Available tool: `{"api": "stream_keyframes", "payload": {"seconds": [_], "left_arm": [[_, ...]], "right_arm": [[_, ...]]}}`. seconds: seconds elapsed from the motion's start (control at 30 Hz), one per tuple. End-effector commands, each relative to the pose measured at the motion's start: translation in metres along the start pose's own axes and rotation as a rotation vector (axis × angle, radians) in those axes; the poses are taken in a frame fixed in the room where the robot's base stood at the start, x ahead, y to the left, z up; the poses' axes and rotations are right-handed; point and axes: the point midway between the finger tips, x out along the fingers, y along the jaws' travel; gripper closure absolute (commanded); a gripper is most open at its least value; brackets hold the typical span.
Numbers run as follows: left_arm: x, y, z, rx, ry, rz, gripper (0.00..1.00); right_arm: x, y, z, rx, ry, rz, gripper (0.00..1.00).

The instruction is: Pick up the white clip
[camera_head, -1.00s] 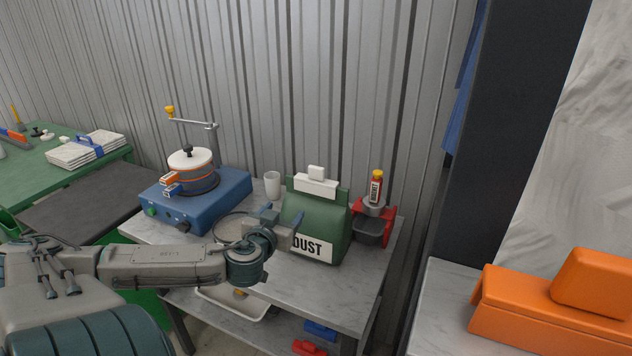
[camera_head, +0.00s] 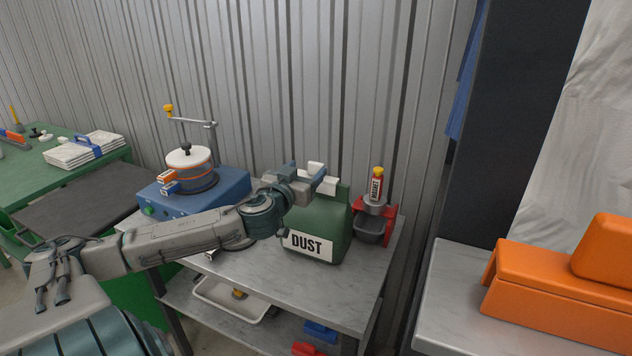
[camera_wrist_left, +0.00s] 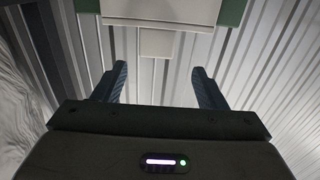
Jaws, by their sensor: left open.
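The white clip (camera_head: 328,187) sits on the top edge of the green bag marked DUST (camera_head: 337,220), partly hidden by my gripper in the head view. My left gripper (camera_head: 308,175) is beside the clip, level with the bag's top. In the left wrist view the clip (camera_wrist_left: 158,13) spans the top, its square tab hanging toward the jaws. There my left gripper (camera_wrist_left: 163,84) is open and empty, with the tab ahead of the gap between its fingers. Whether the fingers touch the clip cannot be told. My right gripper is not in view.
The bag stands on a marble-topped table (camera_head: 290,283) against a corrugated wall. A blue device (camera_head: 217,187) with an orange-banded pot is left of it. A red stand (camera_head: 390,213) with a small bottle is right of it. An orange block (camera_head: 540,290) sits farther right.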

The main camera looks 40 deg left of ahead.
Motion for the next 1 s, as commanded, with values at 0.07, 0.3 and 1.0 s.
{"api": "stream_keyframes", "payload": {"seconds": [0.07,0.3,1.0], "left_arm": [[0.004,0.001,0.000,-0.004,0.002,0.000,0.35],[0.010,0.001,-0.001,-0.004,0.002,0.002,0.35],[0.059,0.005,0.004,0.000,0.001,0.003,0.35]], "right_arm": [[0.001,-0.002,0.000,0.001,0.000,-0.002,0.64],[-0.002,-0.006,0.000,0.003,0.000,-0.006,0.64],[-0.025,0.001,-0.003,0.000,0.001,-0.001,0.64]]}}
